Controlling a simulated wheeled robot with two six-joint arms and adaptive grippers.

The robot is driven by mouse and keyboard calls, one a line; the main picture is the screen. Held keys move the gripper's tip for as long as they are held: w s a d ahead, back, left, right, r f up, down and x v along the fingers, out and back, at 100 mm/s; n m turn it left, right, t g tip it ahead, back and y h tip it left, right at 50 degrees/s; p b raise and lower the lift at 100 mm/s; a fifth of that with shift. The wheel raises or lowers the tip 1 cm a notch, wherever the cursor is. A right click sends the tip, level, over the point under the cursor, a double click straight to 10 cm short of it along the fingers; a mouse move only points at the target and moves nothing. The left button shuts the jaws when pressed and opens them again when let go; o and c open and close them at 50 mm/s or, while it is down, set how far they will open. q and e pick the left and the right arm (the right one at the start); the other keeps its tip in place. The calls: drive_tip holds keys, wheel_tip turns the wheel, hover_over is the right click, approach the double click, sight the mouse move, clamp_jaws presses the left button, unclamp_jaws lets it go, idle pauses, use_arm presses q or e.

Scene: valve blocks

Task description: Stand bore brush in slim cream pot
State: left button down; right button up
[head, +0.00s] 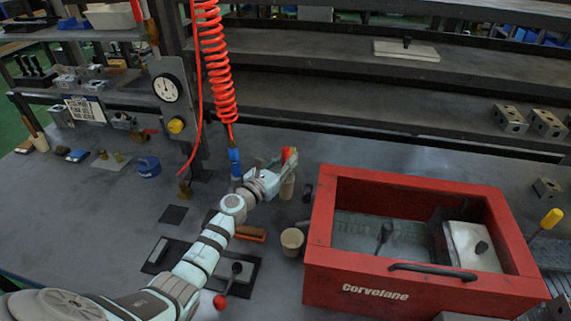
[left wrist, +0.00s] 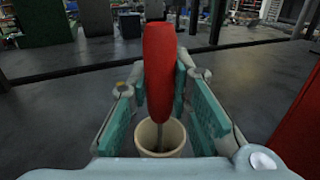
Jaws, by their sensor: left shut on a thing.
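The bore brush has a red handle (left wrist: 160,70) and a thin metal shaft. My left gripper (left wrist: 160,88) is shut on the red handle, which stands close to upright between the teal finger pads. The slim cream pot (left wrist: 160,147) is below the gripper in the left wrist view, and the brush's shaft runs down to its mouth. How deep the lower end reaches is hidden. In the head view the brush's red top (head: 289,156) shows at my left gripper (head: 284,164), directly above the slim cream pot (head: 287,188). My right gripper is not in view.
A wider cream pot (head: 292,240) stands nearer, beside the red crate (head: 335,262). A small dark object (head: 307,193) is right of the slim pot. A blue air tool (head: 235,163) hangs on a red coiled hose (head: 212,60) left of the gripper.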

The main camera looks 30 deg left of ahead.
use_arm(q)
drive_tip(key=shift+f, duration=0.15)
drive_tip(key=c, duration=1.5)
unclamp_jaws()
drive_tip(key=shift+o, duration=0.2)
drive_tip(key=shift+r, duration=0.2)
drive_tip(key=shift+s+r, duration=0.1)
drive_tip(key=shift+s, duration=0.2)
drive_tip(key=s+a+p, duration=0.1)
drive_tip(key=s, duration=1)
drive_tip(key=shift+s+a, duration=0.2)
drive_tip(key=shift+a, duration=0.15)
